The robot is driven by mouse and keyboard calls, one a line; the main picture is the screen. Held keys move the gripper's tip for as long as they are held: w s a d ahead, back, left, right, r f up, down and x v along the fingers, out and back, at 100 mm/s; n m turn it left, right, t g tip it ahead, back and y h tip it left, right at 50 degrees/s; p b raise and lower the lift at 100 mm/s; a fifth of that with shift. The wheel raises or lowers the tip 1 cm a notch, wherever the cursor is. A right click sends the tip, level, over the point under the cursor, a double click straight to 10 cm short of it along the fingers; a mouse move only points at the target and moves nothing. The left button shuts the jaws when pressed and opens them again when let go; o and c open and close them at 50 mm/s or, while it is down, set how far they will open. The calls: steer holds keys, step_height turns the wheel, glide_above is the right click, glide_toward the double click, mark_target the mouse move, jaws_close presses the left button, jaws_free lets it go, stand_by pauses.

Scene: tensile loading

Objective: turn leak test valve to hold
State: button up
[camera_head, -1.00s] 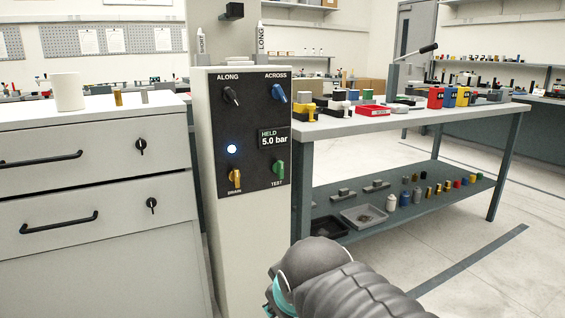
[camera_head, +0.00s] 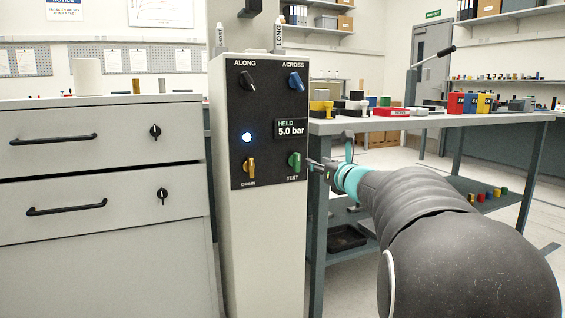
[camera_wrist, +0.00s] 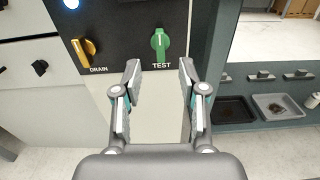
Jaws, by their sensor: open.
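The panel (camera_head: 270,160) on the white column carries several knobs and a display (camera_head: 291,129) reading "HELD 5.0 bar". The green knob (camera_head: 294,162) is labelled TEST and points roughly upright; it also shows in the wrist view (camera_wrist: 160,43). No knob on the panel is labelled leak test valve or hold. My gripper (camera_head: 316,166) is beside the green knob, at the panel's right edge. In the wrist view my gripper (camera_wrist: 159,68) is open and empty, its fingertips apart and either side of the space just below the green knob, not visibly touching it.
The yellow DRAIN knob (camera_head: 249,167) is left of the green one, below a lit blue-white light (camera_head: 247,137). The black ALONG knob (camera_head: 247,80) and blue ACROSS knob (camera_head: 295,81) are above. A drawer cabinet (camera_head: 100,230) stands left; a workbench (camera_head: 440,121) stands right.

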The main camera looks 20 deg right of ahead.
mark_target(299, 154)
steer(key=w, duration=0.4)
steer(key=w+p, duration=0.1)
steer(key=w, duration=0.9)
steer(key=shift+a+p, duration=0.25)
steer(key=shift+p, duration=0.05)
steer(key=shift+s, duration=0.1)
jaws_close()
